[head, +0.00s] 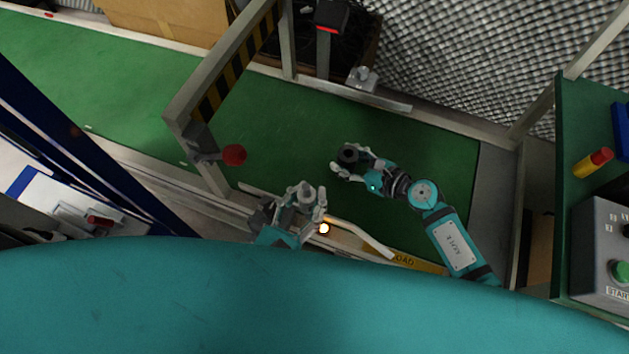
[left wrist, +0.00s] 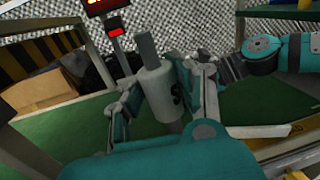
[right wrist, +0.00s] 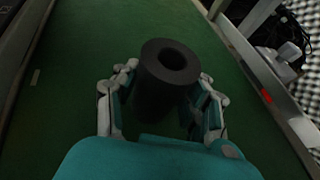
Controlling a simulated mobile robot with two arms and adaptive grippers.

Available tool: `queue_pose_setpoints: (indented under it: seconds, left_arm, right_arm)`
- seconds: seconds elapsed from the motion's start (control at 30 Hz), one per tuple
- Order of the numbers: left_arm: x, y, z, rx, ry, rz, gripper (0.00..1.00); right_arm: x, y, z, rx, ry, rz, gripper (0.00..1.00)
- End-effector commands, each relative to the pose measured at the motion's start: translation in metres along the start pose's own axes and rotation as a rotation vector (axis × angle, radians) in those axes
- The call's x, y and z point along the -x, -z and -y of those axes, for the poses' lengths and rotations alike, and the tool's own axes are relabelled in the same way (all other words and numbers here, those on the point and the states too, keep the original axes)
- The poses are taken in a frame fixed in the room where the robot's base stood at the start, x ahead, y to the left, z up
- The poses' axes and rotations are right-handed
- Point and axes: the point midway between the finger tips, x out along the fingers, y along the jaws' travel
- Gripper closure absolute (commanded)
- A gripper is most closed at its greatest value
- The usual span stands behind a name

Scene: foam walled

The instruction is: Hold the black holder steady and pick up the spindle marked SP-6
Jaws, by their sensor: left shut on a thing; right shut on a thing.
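The black holder (head: 347,154), a dark upright cylinder with a round hole in its top, stands on the green belt. My right gripper (head: 349,165) is shut around its sides, and the right wrist view shows the holder (right wrist: 160,92) between the fingers with its hole empty. My left gripper (head: 312,200) is shut on a pale grey spindle (head: 306,187), held near the belt's front edge, apart from the holder. In the left wrist view the spindle (left wrist: 158,92) is a thick cylinder with a thinner shaft, roughly upright. A dark mark shows on its side, partly hidden by a finger; I cannot read it fully.
The green belt (head: 270,130) has free room left of the holder. A striped gate frame (head: 225,90) with a red knob (head: 234,155) stands at the left. A small grey fixture (head: 362,79) sits at the back rail. A control box (head: 603,245) is at the right.

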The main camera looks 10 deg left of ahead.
Motion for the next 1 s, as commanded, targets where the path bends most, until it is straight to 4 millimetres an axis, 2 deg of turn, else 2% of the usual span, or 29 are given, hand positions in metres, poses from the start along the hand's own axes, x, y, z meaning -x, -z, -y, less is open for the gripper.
queue_pose_setpoints:
  seconds: [0.2, 0.23, 0.43, 0.77, 0.87, 1.0]
  left_arm:
    - [0.000, -0.001, 0.000, 0.000, 0.000, 0.001, 1.00]
    - [0.000, -0.001, 0.000, 0.000, 0.000, 0.001, 1.00]
    - [0.000, 0.000, 0.000, 0.000, 0.000, 0.001, 1.00]
    - [0.000, 0.000, 0.000, 0.000, 0.000, 0.001, 1.00]
    - [0.000, -0.001, 0.000, 0.000, 0.000, 0.001, 1.00]
    - [0.000, -0.001, 0.000, 0.000, 0.000, 0.001, 1.00]
  right_arm:
    - [0.000, 0.001, 0.000, 0.000, 0.000, -0.001, 0.92]
    - [0.000, 0.001, 0.000, 0.000, 0.000, -0.001, 0.55]
    - [0.000, 0.001, 0.000, 0.000, 0.000, -0.001, 0.29]
    - [0.004, 0.001, 0.000, 0.001, 0.000, -0.001, 0.29]
    - [0.015, 0.002, 0.000, 0.002, 0.001, -0.003, 0.29]
    - [0.043, 0.002, 0.001, 0.002, 0.001, -0.004, 0.29]
